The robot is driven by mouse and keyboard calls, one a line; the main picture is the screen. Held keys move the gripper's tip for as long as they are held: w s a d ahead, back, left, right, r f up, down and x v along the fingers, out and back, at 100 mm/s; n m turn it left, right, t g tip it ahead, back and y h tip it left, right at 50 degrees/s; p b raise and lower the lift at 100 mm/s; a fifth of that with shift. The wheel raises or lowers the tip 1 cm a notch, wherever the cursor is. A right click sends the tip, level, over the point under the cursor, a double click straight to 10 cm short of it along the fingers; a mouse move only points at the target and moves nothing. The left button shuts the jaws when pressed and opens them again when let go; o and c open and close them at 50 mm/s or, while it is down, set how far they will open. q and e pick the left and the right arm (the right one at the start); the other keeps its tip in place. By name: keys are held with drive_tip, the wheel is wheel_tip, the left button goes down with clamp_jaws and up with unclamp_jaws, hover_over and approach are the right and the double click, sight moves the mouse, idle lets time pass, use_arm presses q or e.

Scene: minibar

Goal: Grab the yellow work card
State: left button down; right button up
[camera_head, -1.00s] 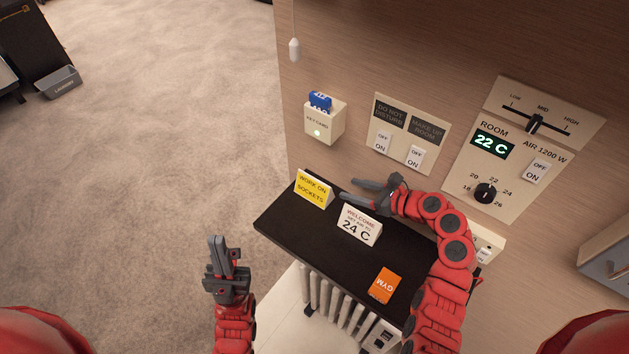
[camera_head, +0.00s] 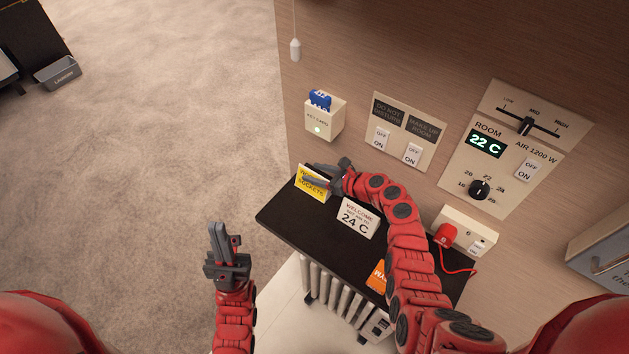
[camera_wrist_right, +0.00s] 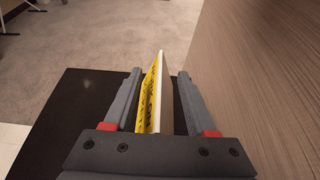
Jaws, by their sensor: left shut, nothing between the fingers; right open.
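The yellow work card (camera_head: 312,188), a folded tent card, stands on the left end of the black shelf (camera_head: 290,228). My right gripper (camera_head: 317,176) is open at the card, with one finger in front of it and one behind in the head view. In the right wrist view, the card (camera_wrist_right: 152,92) stands between the two open fingers (camera_wrist_right: 158,88) of that gripper, and I see room on both sides of it. My left gripper (camera_head: 219,240) is shut and empty, left of the shelf over the carpet.
A white welcome card (camera_head: 358,219) stands right of the yellow card. An orange card (camera_head: 377,277) is partly hidden by my right arm. Wall fittings include a key card holder (camera_head: 324,121), switches (camera_head: 404,133) and a red plug (camera_head: 446,235). A radiator (camera_head: 333,305) stands below the shelf.

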drive_tip(key=shift+w+a+f, duration=0.1)
drive_tip(key=shift+w+a, duration=0.05)
drive_tip(key=shift+a, duration=0.1)
clamp_jaws()
idle(1.4)
